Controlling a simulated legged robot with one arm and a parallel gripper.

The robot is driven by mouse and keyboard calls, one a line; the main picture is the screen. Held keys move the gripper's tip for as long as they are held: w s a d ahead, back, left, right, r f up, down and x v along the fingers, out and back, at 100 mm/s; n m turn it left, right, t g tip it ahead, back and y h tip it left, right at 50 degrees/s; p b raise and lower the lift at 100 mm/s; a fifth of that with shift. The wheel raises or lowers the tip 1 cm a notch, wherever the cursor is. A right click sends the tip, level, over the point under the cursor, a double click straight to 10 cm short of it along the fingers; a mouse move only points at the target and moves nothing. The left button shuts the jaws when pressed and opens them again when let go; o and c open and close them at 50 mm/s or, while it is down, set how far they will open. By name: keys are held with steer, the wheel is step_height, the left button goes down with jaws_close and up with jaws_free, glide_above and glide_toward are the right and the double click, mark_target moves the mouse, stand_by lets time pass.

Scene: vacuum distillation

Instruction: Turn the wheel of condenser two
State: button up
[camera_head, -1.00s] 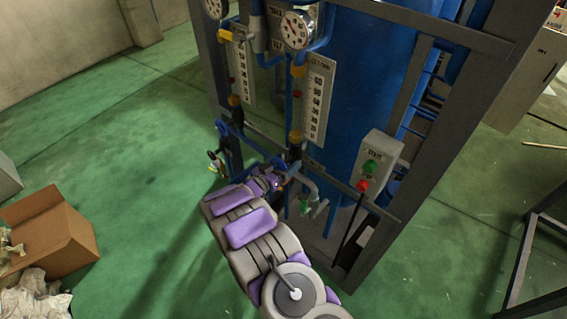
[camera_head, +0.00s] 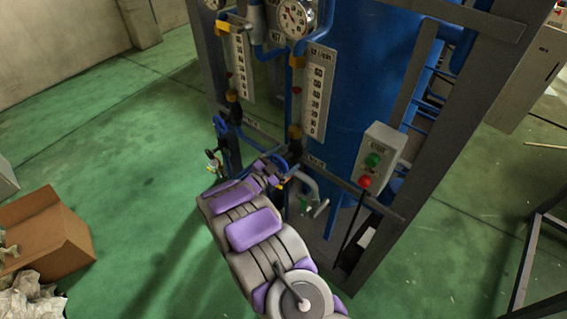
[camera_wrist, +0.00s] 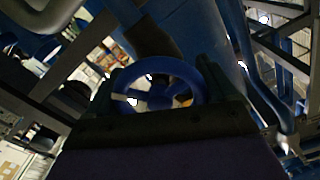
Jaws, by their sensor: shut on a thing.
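A blue spoked hand wheel (camera_wrist: 157,72) is in the middle of the wrist view, right in front of my gripper (camera_wrist: 155,88). The dark fingers stand at the left and right of the wheel, and my gripper is shut on its rim. In the head view my arm reaches to the lower pipes of the blue frame, and my gripper (camera_head: 273,176) is small and partly hidden there. A blue wheel (camera_head: 285,164) shows only in part beside it. No label naming the condenser is readable.
A control box (camera_head: 380,158) with green and red buttons is at the right. Gauges and scale panels (camera_head: 318,92) are above. A cardboard box (camera_head: 45,232) lies on the green floor at the left, with clear floor between.

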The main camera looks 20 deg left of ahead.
steer(key=m+b, duration=0.2)
steer(key=m, duration=0.1)
steer(key=m+b, duration=0.1)
steer(key=shift+s+a+f+m+b, duration=0.1)
steer(key=shift+a+f+m+b, duration=0.05)
steer(key=shift+f+m+b, duration=0.15)
steer(key=m+b, duration=0.2)
steer(key=shift+m+b, duration=0.35)
steer(key=shift+m, duration=0.05)
steer(key=m+b, duration=0.1)
steer(key=m, duration=0.1)
steer(key=shift+m+b, duration=0.3)
steer(key=shift+b, duration=0.1)
steer(key=m, duration=0.4)
steer(key=shift+m, duration=0.3)
steer(key=m, duration=0.5)
steer(key=shift+f, duration=0.1)
steer(key=shift+d, duration=0.2)
steer(key=shift+s+m, duration=0.1)
steer(key=shift+m, duration=0.2)
steer(key=o, duration=0.8)
steer(key=shift+a, duration=0.15)
